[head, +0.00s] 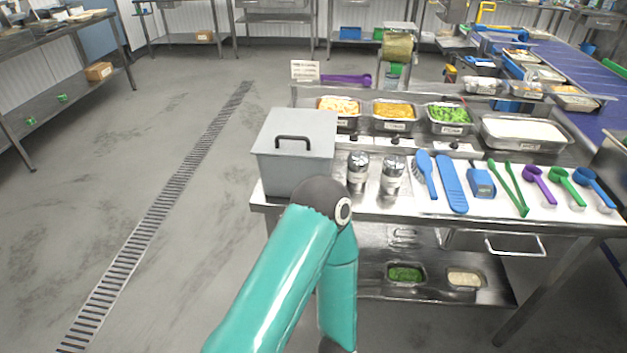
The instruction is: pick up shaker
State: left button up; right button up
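Two metal shakers with pale labels stand upright side by side on the steel table. The left shaker (357,169) is just right of the grey lidded box, and the right shaker (393,176) stands beside the blue brush. Neither is held. A teal arm of mine comes up from the bottom, bends at a dark joint in front of the box and goes down again below the table top. No gripper shows in the head view; both are out of the picture or hidden.
The grey box (296,150) stands at the table's left end. Blue brush (426,172), blue spatula (452,184), green tongs (509,187) and several scoops lie to the right. Food trays (393,124) line the back. A lower shelf holds a tray of greens (405,273).

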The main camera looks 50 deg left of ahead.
aim_at(358, 162)
jog(key=u, duration=0.05)
jog(key=k, duration=0.7)
jog(key=u, duration=1.2)
jog(key=i, duration=0.95)
jog(key=u, duration=0.1)
